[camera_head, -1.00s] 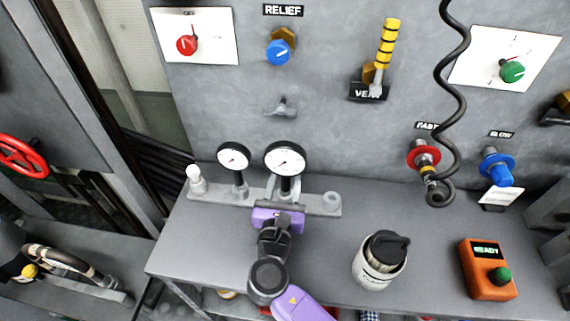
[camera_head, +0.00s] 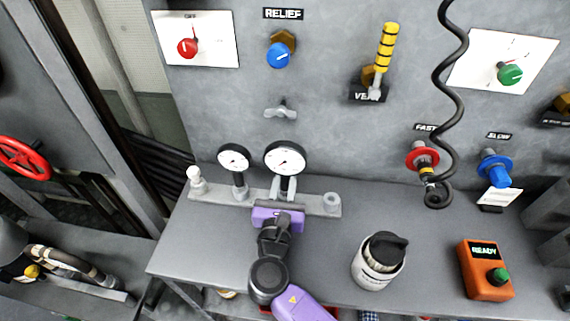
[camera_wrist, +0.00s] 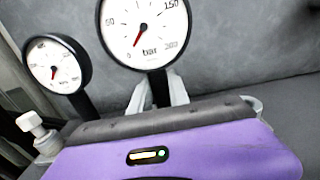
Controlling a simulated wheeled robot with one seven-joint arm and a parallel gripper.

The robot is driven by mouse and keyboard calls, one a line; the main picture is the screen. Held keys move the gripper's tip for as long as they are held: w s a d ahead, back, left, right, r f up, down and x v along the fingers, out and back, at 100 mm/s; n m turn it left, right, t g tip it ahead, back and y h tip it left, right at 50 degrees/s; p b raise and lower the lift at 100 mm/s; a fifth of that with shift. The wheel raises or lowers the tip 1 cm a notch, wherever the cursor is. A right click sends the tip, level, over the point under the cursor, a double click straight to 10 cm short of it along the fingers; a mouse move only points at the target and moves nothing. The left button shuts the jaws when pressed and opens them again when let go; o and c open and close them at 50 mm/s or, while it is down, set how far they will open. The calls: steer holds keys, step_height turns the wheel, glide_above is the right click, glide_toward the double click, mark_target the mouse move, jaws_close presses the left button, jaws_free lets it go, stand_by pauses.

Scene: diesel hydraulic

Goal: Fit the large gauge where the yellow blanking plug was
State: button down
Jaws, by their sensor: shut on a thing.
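The large gauge (camera_head: 285,158) has a white round face and a black rim and stands upright over the grey manifold bar (camera_head: 312,207). Its face, marked in bar, also shows in the wrist view (camera_wrist: 143,32). My gripper (camera_head: 284,188) is shut on its stem just below the dial, with the pale fingers on either side. The gripper body hides the stem's foot, so I cannot tell whether it is seated in the bar. No yellow blanking plug can be made out on the bar.
A smaller gauge (camera_head: 233,158) stands close to the left on the same bar, with a white-topped fitting (camera_head: 195,179) at its left end. An open round port (camera_head: 331,199) is at the right end. A white canister (camera_head: 379,262) and an orange box (camera_head: 486,270) stand to the right.

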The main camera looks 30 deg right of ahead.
mark_target(285, 164)
steer(key=shift+r+p, duration=1.65)
steer(key=shift+r+p, duration=1.9)
steer(key=shift+r, duration=0.05)
steer(key=shift+f, duration=0.15)
